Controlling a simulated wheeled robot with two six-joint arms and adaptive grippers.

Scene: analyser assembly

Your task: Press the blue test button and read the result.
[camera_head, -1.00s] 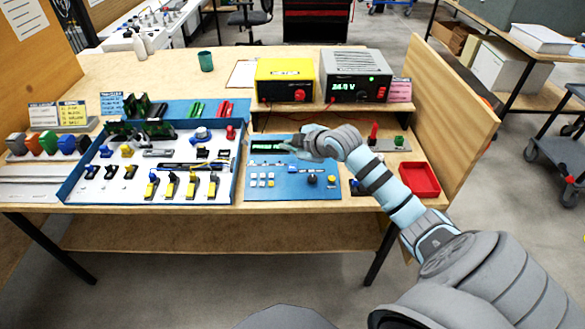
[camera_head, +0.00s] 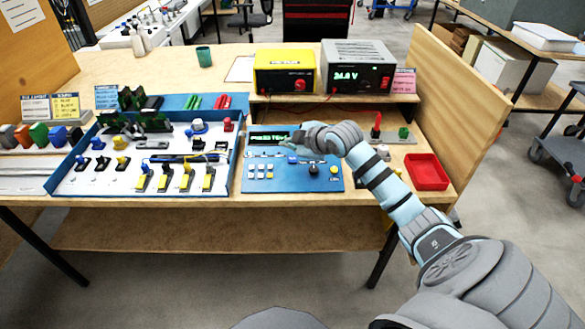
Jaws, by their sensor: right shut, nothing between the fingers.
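The blue panel (camera_head: 290,185) of the analyser lies on the bench. Its dark display (camera_head: 267,137) shows green text that seems to begin "PRESS TE"; the rest is hidden behind my right gripper. Several pale square keys (camera_head: 259,171), a dark round knob (camera_head: 313,170) and a small yellow part (camera_head: 334,170) are on the panel. I cannot tell a blue test button apart from the blue panel. My right gripper (camera_head: 287,144) is shut and empty, over the upper part of the panel beside the display. My left gripper is not in view.
A component tray (camera_head: 233,183) with several parts stands left of the panel. Behind are a yellow unit (camera_head: 284,70) and a grey supply (camera_head: 357,70) reading about 24.0 V. A red bin (camera_head: 427,172) is at right, near the wooden side wall (camera_head: 465,100).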

